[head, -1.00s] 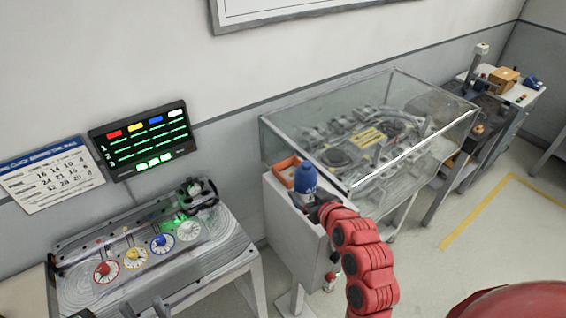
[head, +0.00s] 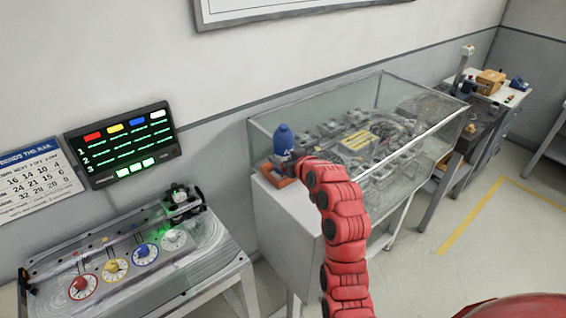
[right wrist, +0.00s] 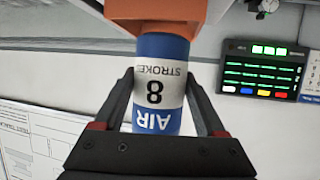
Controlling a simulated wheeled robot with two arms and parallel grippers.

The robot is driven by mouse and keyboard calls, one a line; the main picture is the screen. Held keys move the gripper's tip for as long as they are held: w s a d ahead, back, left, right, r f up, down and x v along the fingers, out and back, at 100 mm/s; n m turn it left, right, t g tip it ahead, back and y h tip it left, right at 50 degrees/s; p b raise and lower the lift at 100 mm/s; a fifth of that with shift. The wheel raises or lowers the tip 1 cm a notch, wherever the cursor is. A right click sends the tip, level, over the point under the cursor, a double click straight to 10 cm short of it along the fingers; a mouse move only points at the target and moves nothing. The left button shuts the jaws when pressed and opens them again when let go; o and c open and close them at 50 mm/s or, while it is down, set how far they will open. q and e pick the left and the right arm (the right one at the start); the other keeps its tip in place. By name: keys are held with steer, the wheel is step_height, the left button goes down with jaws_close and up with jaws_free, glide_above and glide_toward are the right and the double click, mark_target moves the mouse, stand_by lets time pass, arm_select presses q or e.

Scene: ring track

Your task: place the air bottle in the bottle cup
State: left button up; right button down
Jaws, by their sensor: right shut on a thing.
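My right gripper (head: 291,164) is shut on the air bottle (head: 283,141), which has a blue top and a white label. In the right wrist view the fingers (right wrist: 162,82) stand on both sides of the bottle (right wrist: 155,88), with its lettering upside down. The orange bottle cup (head: 279,178) is on the white cabinet, partly hidden by the gripper and bottle. In the right wrist view the orange cup (right wrist: 157,14) meets the bottle's lower end; I cannot tell whether the bottle is inside it. My left gripper is not in view.
A white cabinet (head: 285,215) carries the cup. A glass-covered case (head: 435,125) stands close behind and right of it. A dial console (head: 130,265) stands left, below a lit screen (head: 120,143). Open floor (head: 480,260) lies to the right.

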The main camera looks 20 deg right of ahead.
steer(key=shift+w+f, duration=0.1)
steer(key=shift+w, duration=1)
steer(key=shift+w+f, duration=0.1)
steer(key=shift+w, duration=0.05)
step_height(320, 180, down, 3)
steer(key=shift+r+p, duration=0.1)
steer(key=shift+p, duration=0.2)
steer(key=shift+f, duration=0.25)
steer(key=shift+f, duration=0.2)
jaws_free()
steer(key=shift+r, duration=0.1)
